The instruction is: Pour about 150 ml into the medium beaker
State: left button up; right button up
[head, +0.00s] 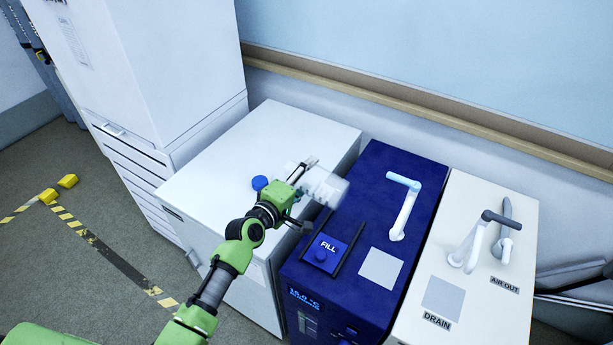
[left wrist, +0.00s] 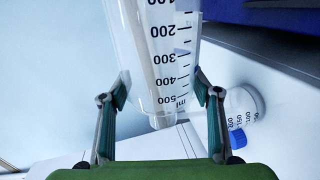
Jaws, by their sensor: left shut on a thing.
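My left gripper (head: 303,183) is shut on a clear graduated bottle (head: 328,188) and holds it tilted over the white cabinet near its right edge. In the left wrist view the gripper (left wrist: 161,95) has a finger on each side of the bottle (left wrist: 160,60), whose scale reads 100 to 500 ml, upside down. The liquid level in it is unclear. A smaller clear vessel with marks up to 200 (left wrist: 245,105) shows to the right, apart from the bottle; it may be the medium beaker. I cannot make it out separately in the head view.
A blue cap (head: 260,183) lies on the white cabinet top (head: 290,125). A dark blue bath unit (head: 385,170) with a spout and FILL pad stands to the right, then a cream unit (head: 520,225) marked DRAIN. The cabinet's back left is clear.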

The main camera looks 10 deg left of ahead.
pick_arm(q)
jog(key=shift+r, duration=0.25)
jog(key=shift+w+r, duration=0.1)
dwell(0.3)
dwell(0.7)
dwell(0.4)
jog(key=shift+f+m, duration=0.45)
jog(key=shift+m, duration=0.35)
jog(key=shift+d+r+m+t+y+p, duration=0.15)
jog(key=shift+r+m+t+y+p, duration=0.4)
jog(key=shift+m+p, duration=0.65)
jog(key=shift+r, duration=0.2)
jog(key=shift+m, duration=0.3)
